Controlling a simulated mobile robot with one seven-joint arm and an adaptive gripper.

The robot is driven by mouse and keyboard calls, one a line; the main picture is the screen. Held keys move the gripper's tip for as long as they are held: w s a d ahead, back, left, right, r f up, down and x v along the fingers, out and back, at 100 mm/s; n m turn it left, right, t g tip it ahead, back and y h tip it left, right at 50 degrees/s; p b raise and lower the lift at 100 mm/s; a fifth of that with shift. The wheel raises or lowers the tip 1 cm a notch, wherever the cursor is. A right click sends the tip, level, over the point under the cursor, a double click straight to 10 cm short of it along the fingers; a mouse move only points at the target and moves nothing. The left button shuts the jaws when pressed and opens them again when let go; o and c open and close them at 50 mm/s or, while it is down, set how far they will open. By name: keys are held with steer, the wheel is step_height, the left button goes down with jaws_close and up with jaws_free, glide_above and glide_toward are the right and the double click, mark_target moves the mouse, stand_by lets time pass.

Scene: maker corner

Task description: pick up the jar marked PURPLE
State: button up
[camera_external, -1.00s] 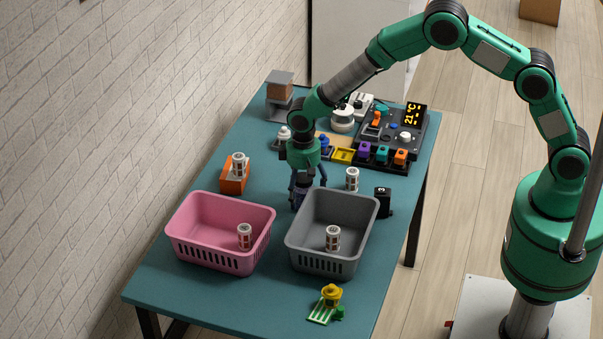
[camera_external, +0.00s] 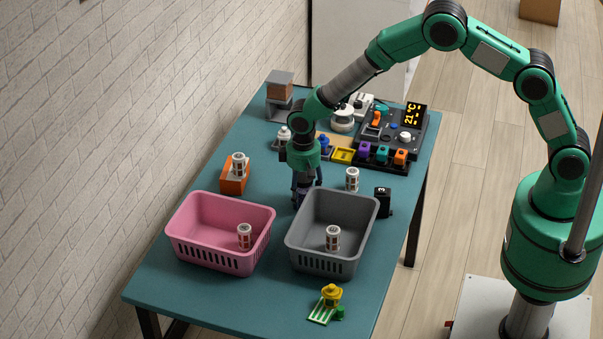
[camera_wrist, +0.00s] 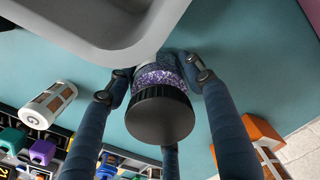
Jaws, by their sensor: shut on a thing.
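A jar (camera_wrist: 160,112) with a black lid and glittery purple contents stands between my gripper's fingers in the wrist view. My gripper (camera_wrist: 158,80) is shut on it, with blue fingertips against its sides. No PURPLE marking can be read on it from here. In the external view my gripper (camera_external: 304,188) points down at the table, just behind the gap between the pink and grey baskets. The jar is mostly hidden there by the fingers, and I cannot tell whether it is clear of the table.
The grey basket (camera_external: 297,244) is close in front, and the pink basket (camera_external: 190,246) is at left; each holds a white canister. Another white canister (camera_external: 352,180) and a black block (camera_external: 383,201) stand at right. An orange block (camera_external: 232,184) bearing a canister is at left.

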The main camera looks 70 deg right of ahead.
steer(key=shift+r, duration=0.1)
step_height(320, 180, up, 18)
steer(key=p, duration=0.3)
stand_by(0.5)
steer(key=shift+w+d, duration=0.1)
steer(key=shift+d, duration=0.05)
stand_by(0.5)
